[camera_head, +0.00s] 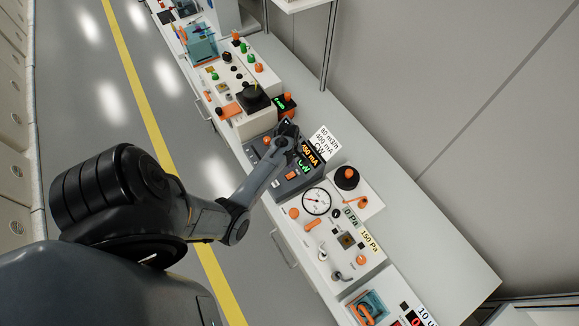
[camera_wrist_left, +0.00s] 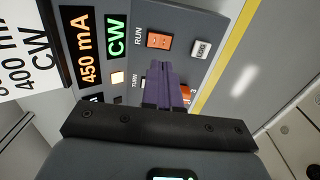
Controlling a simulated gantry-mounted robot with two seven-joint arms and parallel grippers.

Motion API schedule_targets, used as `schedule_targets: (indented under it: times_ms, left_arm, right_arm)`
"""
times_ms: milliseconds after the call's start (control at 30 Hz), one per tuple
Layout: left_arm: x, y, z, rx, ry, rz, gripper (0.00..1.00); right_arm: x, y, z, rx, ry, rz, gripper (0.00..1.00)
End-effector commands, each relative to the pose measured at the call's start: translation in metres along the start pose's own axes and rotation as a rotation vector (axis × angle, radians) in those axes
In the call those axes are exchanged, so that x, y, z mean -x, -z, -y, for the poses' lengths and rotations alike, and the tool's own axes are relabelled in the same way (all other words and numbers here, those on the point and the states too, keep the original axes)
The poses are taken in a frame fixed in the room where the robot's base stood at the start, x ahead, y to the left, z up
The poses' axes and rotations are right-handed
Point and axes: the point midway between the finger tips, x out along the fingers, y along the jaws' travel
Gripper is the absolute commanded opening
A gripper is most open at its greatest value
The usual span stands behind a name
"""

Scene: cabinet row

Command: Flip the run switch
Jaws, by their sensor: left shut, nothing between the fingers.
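The run switch is an orange rocker (camera_wrist_left: 159,40) beside the word RUN on a dark grey panel (camera_wrist_left: 185,18). It shows small in the head view as an orange patch (camera_head: 291,175) on the same panel. My left gripper (camera_head: 288,129) is over the panel's far end in the head view. In the left wrist view its purple fingers (camera_wrist_left: 165,83) are shut together and empty, pointing at the panel below the switch in the picture. I cannot tell whether they touch the panel. They hide part of an orange part (camera_wrist_left: 187,91) behind them. My right gripper is not in view.
The panel has lit displays reading 450 mA (camera_wrist_left: 88,47) and CW (camera_wrist_left: 115,35), and a pale labelled button (camera_wrist_left: 201,48). A white card (camera_head: 325,140) stands behind it. The aisle floor (camera_head: 150,90) is clear.

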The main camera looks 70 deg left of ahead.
Motion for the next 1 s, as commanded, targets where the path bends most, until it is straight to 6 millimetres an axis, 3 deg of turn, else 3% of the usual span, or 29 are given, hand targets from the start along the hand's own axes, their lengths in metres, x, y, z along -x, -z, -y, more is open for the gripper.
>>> schedule_targets:
  times_ms: [100, 300, 900, 1000]
  left_arm:
    - [0.021, 0.000, -0.001, -0.001, -0.002, -0.003, 0.00]
    - [0.040, 0.001, -0.001, -0.001, -0.001, -0.001, 0.00]
    - [0.048, -0.003, 0.001, 0.010, 0.012, 0.014, 0.00]
    - [0.062, -0.007, -0.004, 0.003, 0.004, 0.024, 0.00]
  right_arm:
    - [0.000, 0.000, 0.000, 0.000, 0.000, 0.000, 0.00]
    - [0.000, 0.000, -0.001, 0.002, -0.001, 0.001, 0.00]
    - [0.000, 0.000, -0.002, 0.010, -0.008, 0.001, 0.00]
    - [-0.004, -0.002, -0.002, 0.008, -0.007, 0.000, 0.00]
